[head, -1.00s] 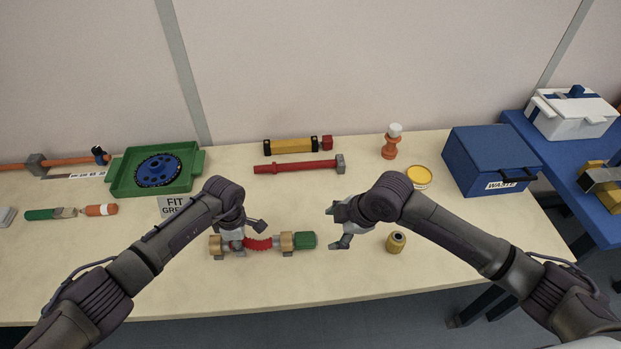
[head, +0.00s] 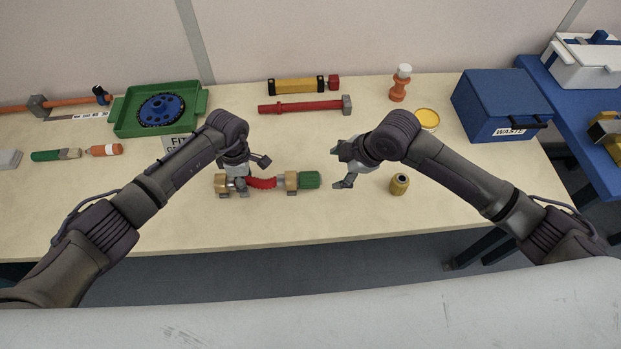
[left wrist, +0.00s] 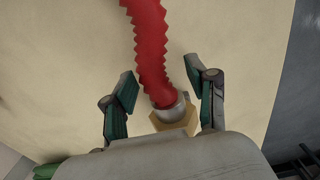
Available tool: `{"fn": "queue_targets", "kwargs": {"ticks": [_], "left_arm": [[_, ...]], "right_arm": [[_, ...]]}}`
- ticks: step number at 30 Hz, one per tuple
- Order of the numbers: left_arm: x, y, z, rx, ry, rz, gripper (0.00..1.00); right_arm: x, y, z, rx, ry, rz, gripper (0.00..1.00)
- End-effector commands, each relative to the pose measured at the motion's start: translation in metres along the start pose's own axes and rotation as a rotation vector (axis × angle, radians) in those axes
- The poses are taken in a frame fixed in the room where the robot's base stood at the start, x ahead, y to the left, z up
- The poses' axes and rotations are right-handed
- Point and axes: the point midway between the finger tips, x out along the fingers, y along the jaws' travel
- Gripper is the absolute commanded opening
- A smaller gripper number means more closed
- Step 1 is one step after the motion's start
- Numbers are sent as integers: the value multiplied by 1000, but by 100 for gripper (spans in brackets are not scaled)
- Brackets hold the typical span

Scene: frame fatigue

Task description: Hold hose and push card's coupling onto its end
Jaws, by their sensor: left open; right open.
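A red ribbed hose (head: 262,183) lies near the table's front, between two brass-coloured fittings (head: 291,181). A green coupling (head: 309,179) sits at the right fitting; I cannot tell how far it is on. A separate brass coupling (head: 399,184) stands upright to the right. The card (head: 180,144), reading "FIT" with the rest covered by my left arm, stands behind. My left gripper (head: 243,172) is over the hose's left end; in the left wrist view its open fingers (left wrist: 160,85) straddle the hose (left wrist: 150,50). My right gripper (head: 345,172) is open and empty, right of the green coupling.
A green tray (head: 198,105) with a blue wheel is at the back left. A red tool (head: 300,105) and a yellow cylinder (head: 297,86) lie at the back. A yellow tub (head: 427,118) and a blue WASTE box (head: 505,100) are at right. The table's front strip is clear.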

Motion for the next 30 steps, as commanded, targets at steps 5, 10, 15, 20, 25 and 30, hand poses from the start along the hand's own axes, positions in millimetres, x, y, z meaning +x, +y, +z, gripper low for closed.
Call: {"fn": "queue_targets", "kwargs": {"ticks": [5, 10, 15, 20, 25, 30], "left_arm": [[-37, 2, -1, 2, 1, 6, 58], [-73, 1, -1, 2, 2, 2, 58], [-97, 0, 0, 1, 2, -1, 58], [-107, -1, 0, 1, 2, -3, 58], [-108, -1, 0, 0, 2, -3, 58], [-108, -1, 0, 0, 1, -3, 58]], "right_arm": [[0, 0, 0, 0, 0, 0, 75], [0, 0, 0, 0, 0, 0, 75], [0, 0, 0, 0, 0, 0, 75], [0, 0, 0, 0, 0, 0, 75], [0, 0, 0, 0, 0, 0, 75], [0, 0, 0, 0, 0, 0, 75]]}}
